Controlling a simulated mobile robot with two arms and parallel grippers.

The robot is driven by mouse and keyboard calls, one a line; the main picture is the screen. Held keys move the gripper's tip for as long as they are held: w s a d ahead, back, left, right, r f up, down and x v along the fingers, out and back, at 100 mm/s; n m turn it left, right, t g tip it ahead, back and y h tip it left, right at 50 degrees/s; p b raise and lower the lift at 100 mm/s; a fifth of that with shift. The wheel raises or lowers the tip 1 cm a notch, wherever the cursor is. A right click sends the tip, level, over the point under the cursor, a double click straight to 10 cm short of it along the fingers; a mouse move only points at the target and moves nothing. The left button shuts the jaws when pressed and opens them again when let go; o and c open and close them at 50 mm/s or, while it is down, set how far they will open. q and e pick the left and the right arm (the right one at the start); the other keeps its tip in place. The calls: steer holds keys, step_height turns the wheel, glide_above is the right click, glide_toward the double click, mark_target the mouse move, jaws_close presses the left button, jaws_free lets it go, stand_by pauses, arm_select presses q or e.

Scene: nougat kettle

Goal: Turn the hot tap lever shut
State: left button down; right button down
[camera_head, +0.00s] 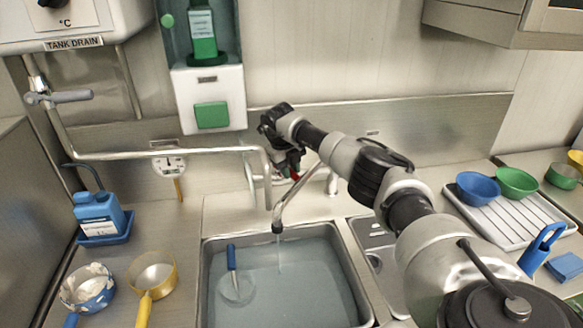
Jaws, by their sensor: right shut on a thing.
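The mixer tap stands behind the sink, and its spout (298,200) reaches forward over the basin. A thin stream of water (279,258) runs from the spout's tip into the sink (215,244). My right arm comes in from the lower right. My right gripper (290,168) is at the tap's left side, shut on the hot tap lever (294,175). Only a small red part of the lever shows; the gripper hides the rest. My left gripper is not in view.
The sink is full of water, with a blue-handled tool (231,258) in it. A steel drain pipe (160,154) runs left of the tap. A draining tray (500,222) with bowls stands right; pans (152,272) and a blue bottle (98,213) stand left.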

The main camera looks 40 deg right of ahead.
steer(key=shift+r, duration=0.1)
stand_by(0.3)
steer(key=c, duration=1)
jaws_free()
step_height(320, 180, up, 10)
steer(key=a+b, duration=0.2)
steer(key=shift+w+r+b, duration=0.2)
steer(key=shift+r+b, duration=0.05)
steer(key=shift+b, duration=0.1)
steer(key=shift+c, duration=0.4)
